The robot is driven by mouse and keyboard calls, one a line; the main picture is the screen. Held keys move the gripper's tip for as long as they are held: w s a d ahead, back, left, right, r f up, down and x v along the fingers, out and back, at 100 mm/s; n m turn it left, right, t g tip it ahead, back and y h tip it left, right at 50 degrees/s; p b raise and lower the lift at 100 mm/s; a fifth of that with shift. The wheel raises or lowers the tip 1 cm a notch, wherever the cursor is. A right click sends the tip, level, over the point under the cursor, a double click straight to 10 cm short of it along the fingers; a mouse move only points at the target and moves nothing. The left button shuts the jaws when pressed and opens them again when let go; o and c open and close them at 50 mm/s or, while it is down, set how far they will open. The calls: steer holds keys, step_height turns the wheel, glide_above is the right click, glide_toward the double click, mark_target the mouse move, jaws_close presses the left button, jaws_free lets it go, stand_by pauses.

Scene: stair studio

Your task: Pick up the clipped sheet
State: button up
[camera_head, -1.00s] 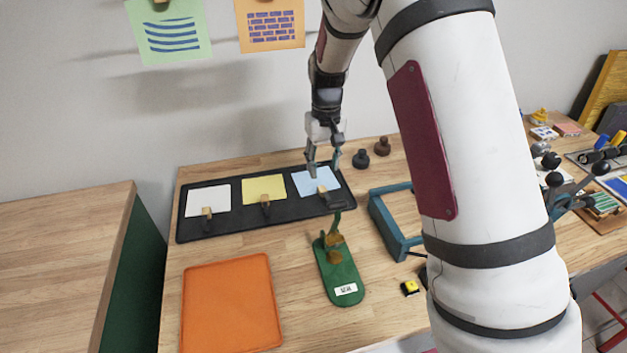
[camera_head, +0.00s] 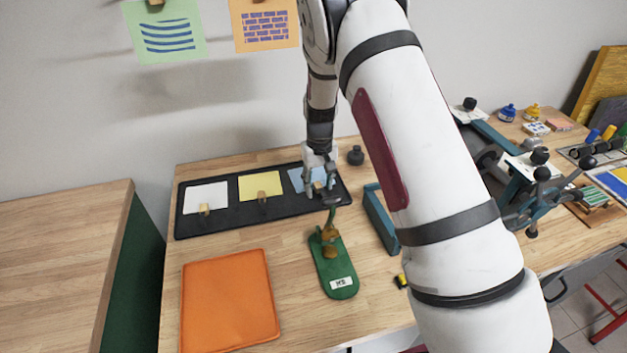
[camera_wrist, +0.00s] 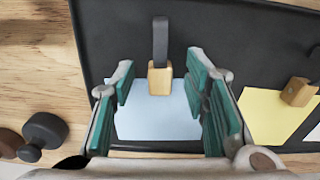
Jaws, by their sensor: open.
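Three sheets lie in a row on a black tray (camera_head: 225,226), each with a wooden clip: white (camera_head: 206,195), yellow (camera_head: 260,184) and light blue (camera_head: 297,178). My gripper (camera_head: 319,189) is low over the blue sheet and partly hides it and its clip in the head view. In the wrist view the open gripper (camera_wrist: 160,80) has its green-padded fingers on either side of the blue sheet's wooden clip (camera_wrist: 160,80), apart from it. The blue sheet (camera_wrist: 155,118) shows between and below the fingers. The yellow sheet (camera_wrist: 270,115) and its clip (camera_wrist: 298,92) are to the right.
A green stand (camera_head: 336,268) with an upright part is just in front of the tray. An orange tray (camera_head: 230,302) lies front left. A teal frame (camera_head: 380,222) stands to the right, partly behind my arm. A dark knobbed weight (camera_head: 355,156) sits behind.

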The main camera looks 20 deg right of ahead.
steer(key=c, duration=0.9)
steer(key=shift+o, duration=0.2)
steer(key=shift+r, duration=0.1)
